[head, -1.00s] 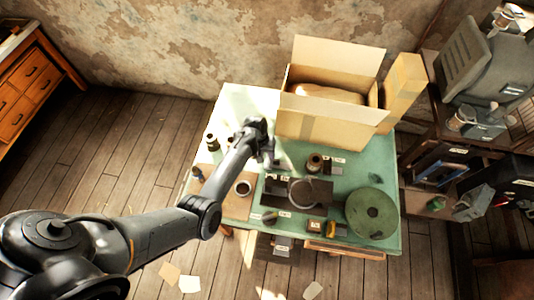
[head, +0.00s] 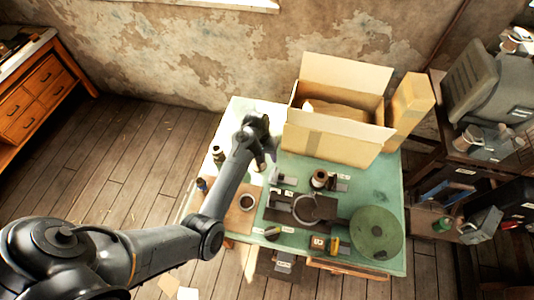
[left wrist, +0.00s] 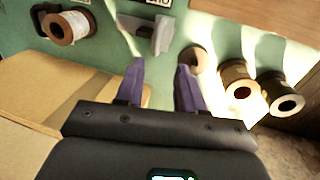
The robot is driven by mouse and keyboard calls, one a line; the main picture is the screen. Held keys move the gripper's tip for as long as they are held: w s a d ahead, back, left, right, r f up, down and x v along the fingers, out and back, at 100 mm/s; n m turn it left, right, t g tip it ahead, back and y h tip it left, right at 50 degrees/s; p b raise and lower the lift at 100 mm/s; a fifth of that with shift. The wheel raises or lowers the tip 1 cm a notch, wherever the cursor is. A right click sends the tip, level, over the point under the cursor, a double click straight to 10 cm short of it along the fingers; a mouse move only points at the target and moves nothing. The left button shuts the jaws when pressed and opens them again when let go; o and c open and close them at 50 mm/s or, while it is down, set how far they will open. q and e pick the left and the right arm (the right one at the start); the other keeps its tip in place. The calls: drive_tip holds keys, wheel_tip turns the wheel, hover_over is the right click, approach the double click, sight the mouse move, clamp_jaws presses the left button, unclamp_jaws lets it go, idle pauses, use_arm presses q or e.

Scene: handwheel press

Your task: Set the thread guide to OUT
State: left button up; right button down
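A small grey bracket with a lever-like piece (head: 283,178) stands on the green table top, behind the dark press plate. It may be the thread guide; its label is too small to read. It also seems to show in the left wrist view as a grey block (left wrist: 152,32), just beyond my fingertips. My left gripper (left wrist: 159,68) is open and empty, its two purple fingers apart and not touching the block. In the head view my left gripper (head: 268,150) hangs above the table's back left part, in front of the carton. My right gripper is not in view.
Thread spools (left wrist: 240,85) stand to the right in the left wrist view, and another spool (left wrist: 66,28) lies at the upper left. An open cardboard carton (head: 330,140) stands at the table's back. A round green wheel (head: 376,233) sits at the right.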

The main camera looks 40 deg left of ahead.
use_arm(q)
drive_tip(key=shift+s+a+r, duration=0.1)
drive_tip(key=shift+a+r, duration=0.05)
drive_tip(key=shift+r, duration=0.7)
drive_tip(key=s+r+m+y+p, duration=0.3)
drive_tip(key=s+r, duration=0.1)
drive_tip(key=s, duration=0.6)
drive_tip(key=s+d+r+m+t+p, duration=0.1)
drive_tip(key=s+d+r+m, duration=0.1)
drive_tip(key=s+d+r, duration=0.3)
drive_tip(key=s+d+r+m+t+h+p, duration=0.1)
drive_tip(key=s+d+r, duration=0.4)
drive_tip(key=s, duration=0.6)
drive_tip(key=d+m+p, duration=0.1)
drive_tip(key=d, duration=0.1)
drive_tip(key=shift+d+m+t+p, duration=0.3)
drive_tip(key=shift+d+m, duration=0.05)
drive_tip(key=shift+m, duration=0.05)
drive_tip(key=shift+r, duration=0.1)
